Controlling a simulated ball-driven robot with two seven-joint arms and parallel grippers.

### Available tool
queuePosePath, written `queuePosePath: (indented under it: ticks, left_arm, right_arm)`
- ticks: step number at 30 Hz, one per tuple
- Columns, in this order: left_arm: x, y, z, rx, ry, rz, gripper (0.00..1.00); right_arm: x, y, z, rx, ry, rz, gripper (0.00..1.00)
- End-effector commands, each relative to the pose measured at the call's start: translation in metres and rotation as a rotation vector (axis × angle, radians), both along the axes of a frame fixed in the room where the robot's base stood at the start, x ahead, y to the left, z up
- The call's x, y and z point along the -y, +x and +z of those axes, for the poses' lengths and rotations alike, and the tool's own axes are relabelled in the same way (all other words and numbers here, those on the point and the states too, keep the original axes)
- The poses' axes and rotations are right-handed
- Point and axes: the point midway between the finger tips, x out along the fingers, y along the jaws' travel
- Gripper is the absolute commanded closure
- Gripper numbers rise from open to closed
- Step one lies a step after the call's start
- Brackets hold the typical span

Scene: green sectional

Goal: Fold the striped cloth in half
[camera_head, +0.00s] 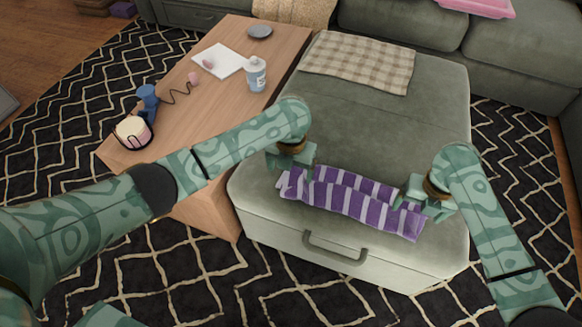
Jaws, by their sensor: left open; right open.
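The purple and white striped cloth (355,203) lies on the near part of the green ottoman (380,130), close to its front edge. It forms a long, narrow strip running left to right, with a ridge or layered edge along its length. My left gripper (292,168) is open at the cloth's left end. My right gripper (417,199) is open at the cloth's right end. The fingertips overlap the cloth's ends in the picture, and I cannot tell whether they touch it. Parts of both ends are hidden behind the grippers.
A checked beige cloth (358,62) lies at the ottoman's back. The ottoman's middle is clear.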

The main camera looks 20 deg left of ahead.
Motion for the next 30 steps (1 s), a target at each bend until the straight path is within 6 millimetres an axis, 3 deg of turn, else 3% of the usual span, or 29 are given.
queuePosePath:
  ticks: [12, 17, 23, 30]
  left_arm:
    - [0.000, 0.000, 0.000, 0.000, 0.000, 0.000, 0.16]
    - [0.000, 0.001, 0.010, 0.009, 0.000, 0.000, 0.16]
    - [0.000, 0.004, 0.049, 0.042, 0.000, 0.000, 0.16]
    - [0.000, 0.008, 0.112, 0.092, 0.000, 0.000, 0.16]
  right_arm:
    - [0.000, 0.000, 0.000, 0.000, 0.000, 0.000, 0.16]
    - [0.000, 0.001, 0.010, 0.009, 0.000, 0.000, 0.16]
    - [0.000, 0.005, 0.049, 0.042, 0.000, 0.001, 0.16]
    - [0.000, 0.009, 0.112, 0.092, 0.000, 0.000, 0.16]
